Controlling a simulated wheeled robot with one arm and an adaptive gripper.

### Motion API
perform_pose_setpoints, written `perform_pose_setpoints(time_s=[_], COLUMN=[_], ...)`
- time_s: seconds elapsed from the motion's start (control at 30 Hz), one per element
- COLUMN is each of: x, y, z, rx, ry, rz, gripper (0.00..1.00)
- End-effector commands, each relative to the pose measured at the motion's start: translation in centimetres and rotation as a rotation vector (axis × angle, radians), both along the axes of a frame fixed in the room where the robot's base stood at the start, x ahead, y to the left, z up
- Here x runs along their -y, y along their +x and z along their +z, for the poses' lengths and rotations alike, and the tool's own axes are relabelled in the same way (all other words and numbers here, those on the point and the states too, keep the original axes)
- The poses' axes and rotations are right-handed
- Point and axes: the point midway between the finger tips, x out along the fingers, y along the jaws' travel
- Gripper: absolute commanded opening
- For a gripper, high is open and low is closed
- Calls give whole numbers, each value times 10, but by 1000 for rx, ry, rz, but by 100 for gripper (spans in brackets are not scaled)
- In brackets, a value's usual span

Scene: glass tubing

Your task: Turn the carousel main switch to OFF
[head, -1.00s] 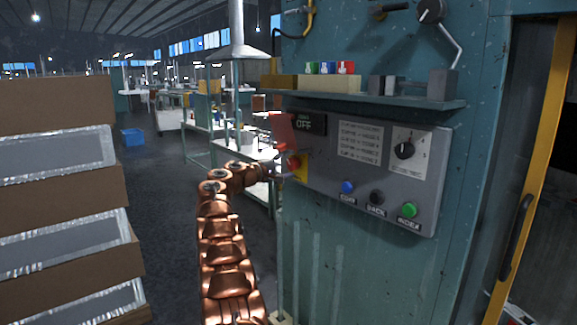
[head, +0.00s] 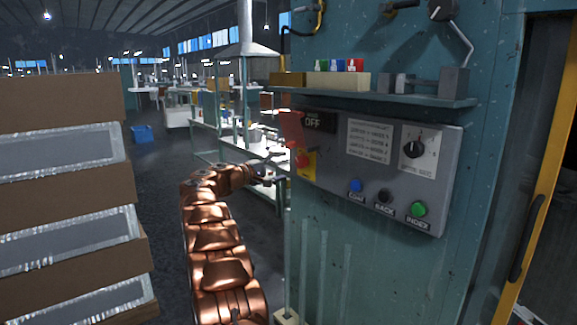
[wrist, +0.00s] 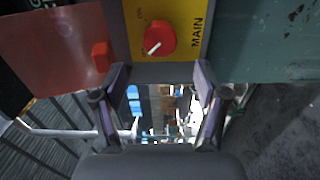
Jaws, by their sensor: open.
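The main switch is a red round knob (wrist: 160,38) with a white pointer mark, on a yellow plate (wrist: 190,28) lettered MAIN. Its pointer slants to the lower left in the wrist view; the small position marks are too blurred to read. In the head view the knob (head: 302,160) is at the panel's left edge, below a dark display (head: 319,122) reading OFF. My gripper (wrist: 160,76) is open and empty, its fingertips just short of the knob, one to each side of it in the wrist view. In the head view my gripper (head: 272,178) is left of and slightly below the knob.
A red plate (wrist: 50,50) lies beside the switch. The grey panel (head: 325,178) also carries blue, black and green buttons and a selector dial (head: 413,149). A shelf (head: 370,97) juts out above. Stacked boxes (head: 60,200) stand at left.

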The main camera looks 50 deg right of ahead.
Motion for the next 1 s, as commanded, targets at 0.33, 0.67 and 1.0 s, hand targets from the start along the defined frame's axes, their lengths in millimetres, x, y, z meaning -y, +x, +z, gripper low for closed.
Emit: perform_pose_setpoints(time_s=[0.33, 0.67, 1.0], x=[-40, -44, -44], y=[11, 12, 12], z=[1, 0, 0], rx=[1, 0, 0], ry=[1, 1, 1], rz=[1, 0, 0], gripper=[73, 73, 73])
